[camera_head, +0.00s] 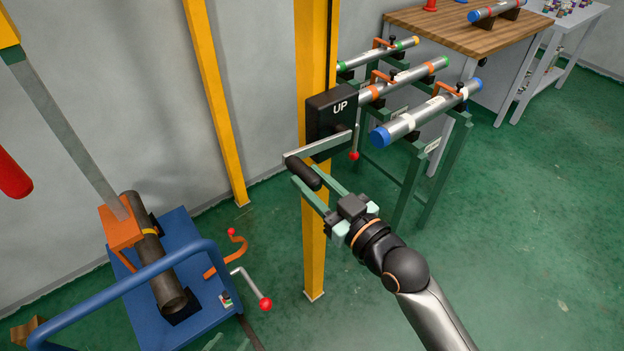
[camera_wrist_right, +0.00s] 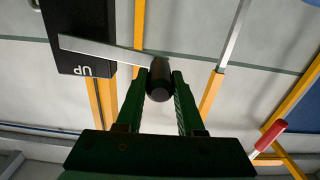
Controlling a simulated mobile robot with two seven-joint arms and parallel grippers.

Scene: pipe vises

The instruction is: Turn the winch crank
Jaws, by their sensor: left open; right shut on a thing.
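The winch is a black box (camera_head: 332,115) marked "UP" on a yellow post (camera_head: 314,235). Its grey crank arm (camera_head: 318,144) reaches left from the box and ends in a black handle (camera_head: 300,170). My right gripper (camera_head: 308,176) is shut on the handle, with a green finger on each side. In the right wrist view, the handle (camera_wrist_right: 160,82) sits between the fingertips (camera_wrist_right: 161,76), and the crank arm (camera_wrist_right: 100,50) runs left across the upside-down winch box (camera_wrist_right: 80,30). My left gripper is not in view.
Green stands hold several metal pipes (camera_head: 425,113) right of the post. A wooden bench (camera_head: 460,35) is behind. Green floor (camera_head: 530,220) is open at right.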

